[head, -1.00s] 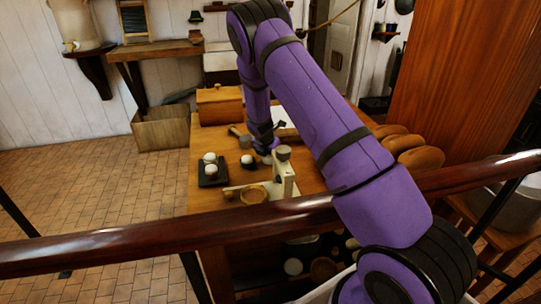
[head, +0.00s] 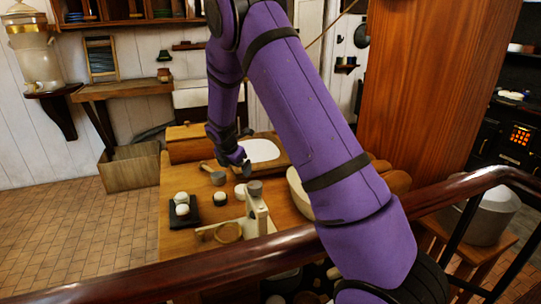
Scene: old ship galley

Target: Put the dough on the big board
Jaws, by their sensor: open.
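Several small white, rounded lumps that look like dough are on the wooden table. Two lumps (head: 182,209) rest on a dark square slab (head: 191,222) at the left. Another white lump (head: 221,197) sits with something dark around its base. A further pale lump (head: 240,190) is beside the scale-like stand. A large wooden board (head: 284,158) with a white oval patch (head: 262,150) lies at the back; I cannot tell if the patch is flour or dough. My gripper (head: 243,166) is open above the table, just in front of that board, its fingertips small and partly unclear.
A cream scale-like stand (head: 257,215) with a round ring stands at the table front. A wooden box (head: 186,131) is at the back left. A pale bowl (head: 298,194) is partly hidden by my arm. A dark railing (head: 200,267) crosses the foreground.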

